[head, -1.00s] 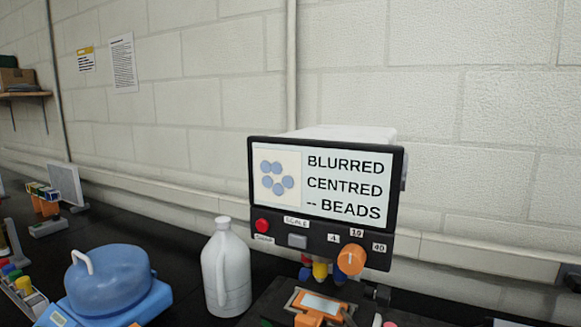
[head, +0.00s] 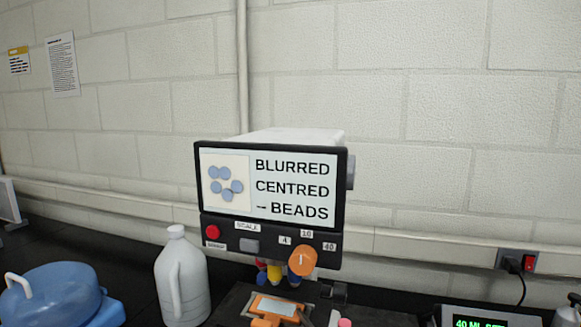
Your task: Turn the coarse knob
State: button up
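A microscope-like device with a black-framed screen (head: 270,185) stands against the wall. Its screen shows blue discs and reads "BLURRED CENTRED -- BEADS". An orange round knob (head: 302,260) is on its front panel, by labels 4, 10 and 40, with its white mark pointing up. A dark knob-like part (head: 335,292) sticks out at the lower right of the device; I cannot tell if it is the coarse knob. A slide holder (head: 275,307) with an orange frame is below, cut by the picture's bottom edge. My gripper is not in view.
A white jug (head: 182,280) stands left of the device, and a blue lidded machine (head: 50,295) is farther left. A box with a green display (head: 490,318) is at the lower right. A red switch and plug (head: 518,262) are on the wall.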

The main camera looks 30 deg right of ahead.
aim_at(339, 293)
jog(key=k+z, duration=0.2)
jog(key=z, duration=0.2)
jog(key=k+z, duration=0.15)
jog(key=z, duration=0.25)
